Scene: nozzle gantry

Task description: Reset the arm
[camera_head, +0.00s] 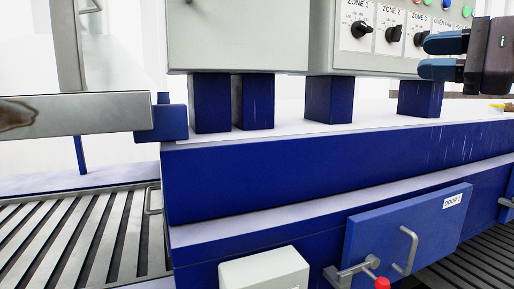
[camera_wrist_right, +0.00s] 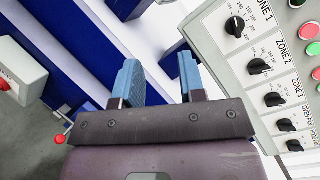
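My right gripper (camera_head: 440,57) is at the upper right of the head view, in front of the control panel (camera_head: 341,30). Its two blue fingers are apart with nothing between them. The right wrist view shows the same open fingers (camera_wrist_right: 160,84), with the panel (camera_wrist_right: 225,50) to their right and the blue machine body to their left. My left gripper does not show in either view.
The panel has black zone knobs (camera_head: 363,30) and coloured buttons. Below it is a blue machine body (camera_head: 300,180) with a hinged door marked DOOR 1 (camera_head: 425,225). A roller conveyor (camera_head: 75,235) lies at left. A pale box (camera_head: 265,270) stands in front.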

